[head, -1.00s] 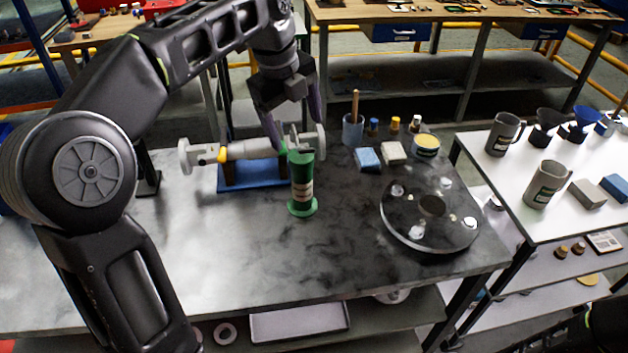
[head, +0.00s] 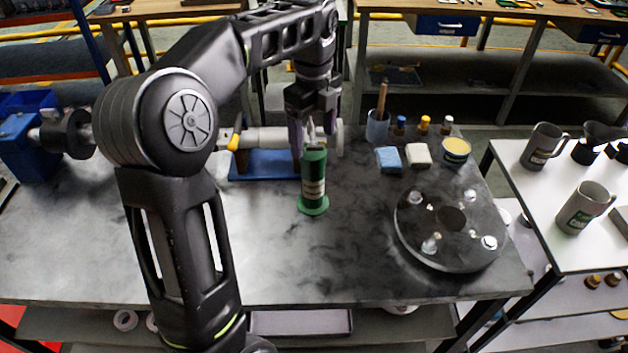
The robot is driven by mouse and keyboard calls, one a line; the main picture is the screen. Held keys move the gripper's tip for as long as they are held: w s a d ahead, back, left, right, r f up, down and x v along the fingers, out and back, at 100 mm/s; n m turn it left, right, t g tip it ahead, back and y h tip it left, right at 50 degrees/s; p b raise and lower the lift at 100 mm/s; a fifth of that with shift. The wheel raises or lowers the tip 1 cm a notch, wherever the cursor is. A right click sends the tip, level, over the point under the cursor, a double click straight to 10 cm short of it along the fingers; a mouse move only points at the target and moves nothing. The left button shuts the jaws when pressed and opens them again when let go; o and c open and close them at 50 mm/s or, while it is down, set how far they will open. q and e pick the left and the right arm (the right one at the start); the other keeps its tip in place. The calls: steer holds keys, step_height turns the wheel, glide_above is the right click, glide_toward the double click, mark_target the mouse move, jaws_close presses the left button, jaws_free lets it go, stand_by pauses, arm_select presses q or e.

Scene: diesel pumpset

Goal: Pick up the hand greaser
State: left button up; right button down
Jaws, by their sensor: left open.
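The hand greaser (head: 313,183), a green upright cylinder with a pale label, a round foot and a thin metal tip, stands on the dark marbled bench. My left gripper (head: 312,139) is open and points down at the greaser's top. Its fingers are at the height of the metal tip, one to each side in the picture. I cannot tell whether they touch the greaser. My right gripper is out of view.
Behind the greaser, a grey pipe piece (head: 268,140) rests on a blue stand (head: 262,168). A dark round flange plate (head: 418,232) with bolts lies to the right. A brush cup (head: 377,127), blue block (head: 388,160), white block (head: 417,155) and tin (head: 456,152) stand behind it. The bench front is clear.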

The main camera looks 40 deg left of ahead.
mark_target(312, 157)
arm_select(q)
steer(key=shift+f, duration=0.65)
steer(key=shift+s+a+f, duration=0.1)
steer(key=shift+s+f, duration=0.05)
steer(key=shift+f, duration=2.45)
jaws_close()
steer(key=shift+r+p, duration=0.15)
steer(key=shift+p, duration=0.15)
